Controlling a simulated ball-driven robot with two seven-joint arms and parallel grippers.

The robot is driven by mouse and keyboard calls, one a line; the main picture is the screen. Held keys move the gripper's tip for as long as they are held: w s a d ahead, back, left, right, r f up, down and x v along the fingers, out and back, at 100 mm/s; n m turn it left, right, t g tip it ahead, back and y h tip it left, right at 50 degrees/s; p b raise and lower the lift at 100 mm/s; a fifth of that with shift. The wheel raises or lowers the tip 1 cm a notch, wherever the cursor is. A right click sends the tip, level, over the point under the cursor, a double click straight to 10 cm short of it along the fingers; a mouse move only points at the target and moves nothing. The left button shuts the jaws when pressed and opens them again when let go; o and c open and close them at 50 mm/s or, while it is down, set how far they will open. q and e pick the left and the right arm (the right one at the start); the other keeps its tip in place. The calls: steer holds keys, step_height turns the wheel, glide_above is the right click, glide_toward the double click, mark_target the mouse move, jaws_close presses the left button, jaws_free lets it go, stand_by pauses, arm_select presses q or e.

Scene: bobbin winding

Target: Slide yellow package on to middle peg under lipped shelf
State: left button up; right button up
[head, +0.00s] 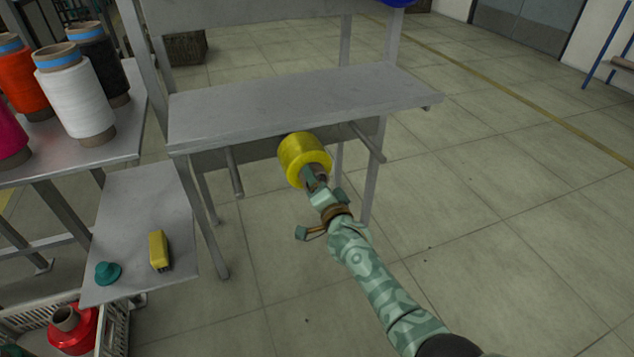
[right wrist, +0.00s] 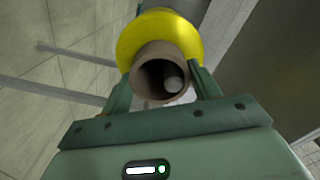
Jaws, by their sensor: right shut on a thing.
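The yellow package (head: 301,155), a yellow wound spool on a brown tube, is under the front edge of the grey lipped shelf (head: 290,100), between two bare pegs. My right gripper (head: 315,178) is shut on the near end of its tube. In the right wrist view, the yellow package (right wrist: 155,32) lies beyond the fingers, and the round end of the middle peg (right wrist: 172,84) shows inside the open tube (right wrist: 150,92). The tube is around the peg; how far along cannot be told. The rest of the middle peg is hidden. My left gripper is not in view.
The left peg (head: 233,172) and right peg (head: 367,142) stick out bare under the shelf. At left, a table (head: 125,140) holds several spools. A lower shelf (head: 145,215) carries a yellow block-like item (head: 159,250) and a teal piece (head: 108,273). The floor at right is clear.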

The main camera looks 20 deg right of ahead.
steer(key=shift+r, duration=0.1)
steer(key=o, duration=1.8)
steer(key=shift+c, duration=0.2)
arm_select(q)
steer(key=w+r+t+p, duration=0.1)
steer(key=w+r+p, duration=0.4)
steer(key=p, duration=0.3)
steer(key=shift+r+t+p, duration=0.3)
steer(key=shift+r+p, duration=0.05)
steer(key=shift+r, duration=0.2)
arm_select(e)
steer(key=s, duration=1.6)
steer(key=shift+s+d, duration=0.2)
steer(key=shift+d, duration=0.05)
